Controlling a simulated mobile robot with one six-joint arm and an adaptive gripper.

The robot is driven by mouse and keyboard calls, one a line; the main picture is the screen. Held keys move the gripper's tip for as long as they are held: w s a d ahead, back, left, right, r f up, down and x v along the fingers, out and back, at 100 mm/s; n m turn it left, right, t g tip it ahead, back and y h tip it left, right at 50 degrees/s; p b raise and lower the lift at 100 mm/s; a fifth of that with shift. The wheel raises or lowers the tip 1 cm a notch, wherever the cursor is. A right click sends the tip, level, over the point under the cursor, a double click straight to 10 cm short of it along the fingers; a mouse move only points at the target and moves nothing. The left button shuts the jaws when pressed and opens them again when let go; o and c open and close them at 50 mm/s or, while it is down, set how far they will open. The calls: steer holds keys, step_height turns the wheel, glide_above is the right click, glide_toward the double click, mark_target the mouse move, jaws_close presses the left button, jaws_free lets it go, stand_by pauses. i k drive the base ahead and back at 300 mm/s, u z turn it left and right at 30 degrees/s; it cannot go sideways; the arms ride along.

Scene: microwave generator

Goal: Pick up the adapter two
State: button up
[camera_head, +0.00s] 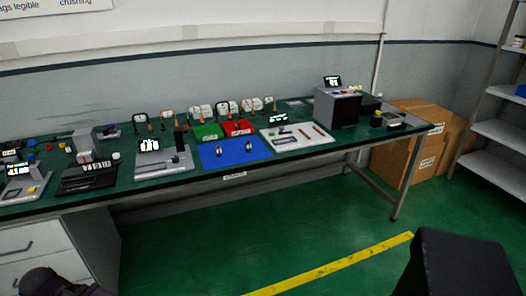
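Two small upright metallic pieces stand apart on a blue mat (234,158) on the green workbench: a left one (219,151) and a right one (249,146). They look like adapters, but I cannot read any label that says which is adapter two. My gripper's fingers are not visible. Dark parts at the bottom left and bottom right corners look like my own body or arm, well in front of the bench and away from the mat.
Behind the mat are a green bin (207,132) and a red bin (238,128). A white tray (297,137) and a grey microwave-like box (338,107) stand to the right, instruments to the left. Cardboard boxes (408,145) and shelves (496,130) stand beyond. The floor in front is clear.

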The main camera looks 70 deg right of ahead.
mark_target(248, 144)
steer(key=u, duration=0.05)
steer(key=k, duration=0.7)
steer(key=z, duration=2.6)
steer(key=i, duration=1)
steer(key=z, duration=0.05)
